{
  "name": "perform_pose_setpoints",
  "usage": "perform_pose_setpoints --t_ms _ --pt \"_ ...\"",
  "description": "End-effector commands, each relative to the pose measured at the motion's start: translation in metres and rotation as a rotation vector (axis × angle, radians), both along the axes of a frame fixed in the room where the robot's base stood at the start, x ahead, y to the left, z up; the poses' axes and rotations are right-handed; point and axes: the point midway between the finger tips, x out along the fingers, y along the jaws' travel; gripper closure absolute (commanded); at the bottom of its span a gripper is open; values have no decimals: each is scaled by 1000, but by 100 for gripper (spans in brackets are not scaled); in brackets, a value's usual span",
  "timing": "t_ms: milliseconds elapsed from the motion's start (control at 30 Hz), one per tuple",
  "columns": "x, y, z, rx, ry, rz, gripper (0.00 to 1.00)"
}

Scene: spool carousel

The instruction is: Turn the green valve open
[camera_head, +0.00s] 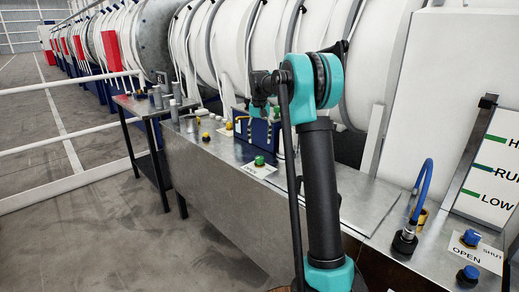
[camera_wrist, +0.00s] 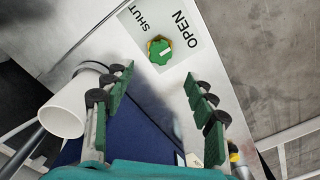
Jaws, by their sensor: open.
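The green valve (camera_wrist: 160,52) is a round ribbed knob with a yellowish rim, on a white plate marked SHUT and OPEN in the wrist view. A pale mark shows on its face; I cannot tell which word it points to. In the head view, a green knob (camera_head: 259,160) stands on a white plate marked OPEN on the metal bench. My gripper (camera_wrist: 157,77) is open and empty, its green-padded fingers spread wide. In the wrist view the valve shows beyond the fingertips, between their lines, and apart from them. In the head view my arm partly hides the gripper.
A white cylinder (camera_wrist: 68,112) is close to the left finger, and a blue box (camera_wrist: 135,135) lies below the fingers. Blue knobs (camera_head: 471,238), a blue hose (camera_head: 425,185) and a level panel (camera_head: 495,175) are at right. Large white spools (camera_head: 265,45) stand behind the bench (camera_head: 220,180).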

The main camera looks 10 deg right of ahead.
Motion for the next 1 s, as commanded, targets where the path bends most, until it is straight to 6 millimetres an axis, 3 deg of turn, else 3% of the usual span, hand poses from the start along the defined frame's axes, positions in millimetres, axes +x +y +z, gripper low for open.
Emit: perform_pose_setpoints --t_ms 233,667,833,1000 --pt "0 0 26 0 0 0 44" --pt "-3 -1 27 0 -4 1 44" --pt "-34 -6 18 2 -37 17 44" --pt "-95 -15 -3 3 -97 44 44"
